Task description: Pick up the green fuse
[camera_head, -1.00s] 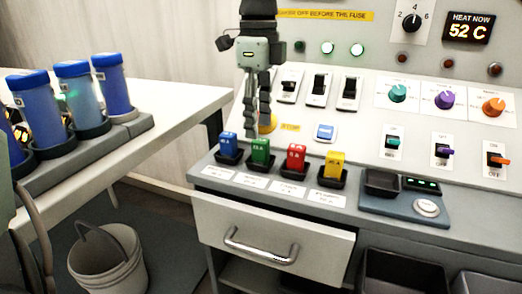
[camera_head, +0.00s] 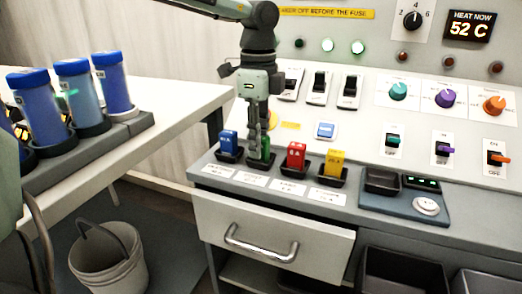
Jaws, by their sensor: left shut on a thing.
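The green fuse (camera_head: 265,147) stands in its small black holder (camera_head: 260,158), second from the left in a row on the console ledge. My left gripper (camera_head: 260,146) points down over it and is shut on it, with the fingers covering much of the fuse. The fuse looks upright and still within its holder. My right gripper is not in the view.
A blue fuse (camera_head: 228,142) stands close on the left, a red fuse (camera_head: 296,155) close on the right, and a yellow fuse (camera_head: 334,163) beyond. The sloped switch panel (camera_head: 300,113) rises behind. A drawer (camera_head: 270,232) is below the ledge.

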